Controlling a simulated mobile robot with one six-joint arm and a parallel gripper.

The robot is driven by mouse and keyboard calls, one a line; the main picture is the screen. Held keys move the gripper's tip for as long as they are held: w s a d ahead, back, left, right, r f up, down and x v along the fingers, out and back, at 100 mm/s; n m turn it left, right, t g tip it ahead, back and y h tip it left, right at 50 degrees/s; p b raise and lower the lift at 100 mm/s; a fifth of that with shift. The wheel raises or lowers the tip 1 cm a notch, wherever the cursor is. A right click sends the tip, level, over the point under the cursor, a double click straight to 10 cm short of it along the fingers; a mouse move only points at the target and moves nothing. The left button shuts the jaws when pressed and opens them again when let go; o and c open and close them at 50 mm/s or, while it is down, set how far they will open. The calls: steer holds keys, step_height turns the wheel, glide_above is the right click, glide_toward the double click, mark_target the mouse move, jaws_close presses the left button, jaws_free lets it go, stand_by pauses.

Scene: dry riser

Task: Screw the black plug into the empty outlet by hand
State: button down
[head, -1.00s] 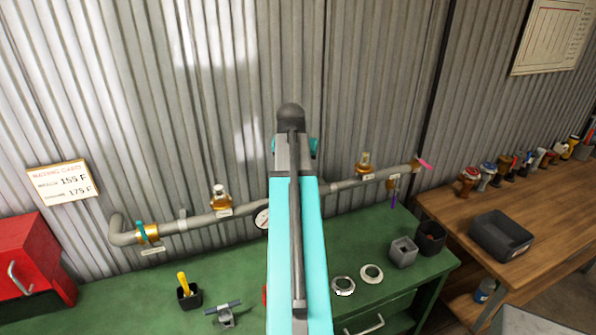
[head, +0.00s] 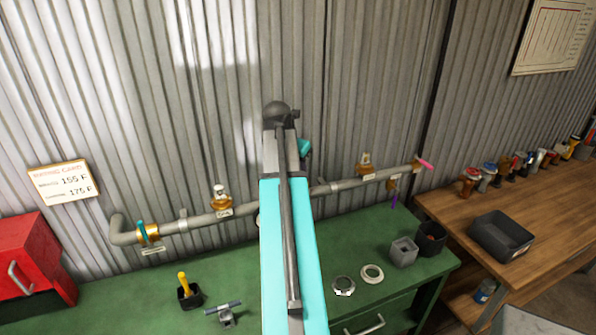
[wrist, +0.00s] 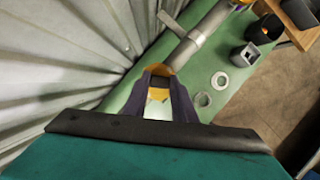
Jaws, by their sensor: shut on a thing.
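In the wrist view my gripper (wrist: 160,98) has its dark jaws closed around a small dark piece (wrist: 159,82), which looks like the black plug. A brass-coloured ring (wrist: 160,70) is right at the fingertips, in line with the grey pipe. I cannot tell whether the plug is inside it or only against it. In the head view my arm hides the gripper, the plug and that stretch of pipe. The grey pipe (head: 285,196) runs along the wall, with brass outlets at left of centre (head: 221,203) and at right (head: 365,166).
On the green bench (head: 380,235) lie two pale rings (head: 372,274), a grey square cup (head: 404,250), a black cup (head: 431,237) and a small clamp (head: 224,315). A red cabinet (head: 30,258) stands left. A wooden table (head: 530,205) with a dark tray (head: 501,236) stands right.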

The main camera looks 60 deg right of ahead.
steer(key=shift+m+g, duration=0.3)
steer(key=shift+m, duration=0.3)
steer(key=shift+m, duration=0.5)
steer(key=c, duration=1.4)
jaws_free()
steer(key=shift+r, duration=0.1)
steer(key=shift+b+v, duration=2.3)
steer(key=shift+v, duration=4.5)
steer(key=shift+w, duration=0.1)
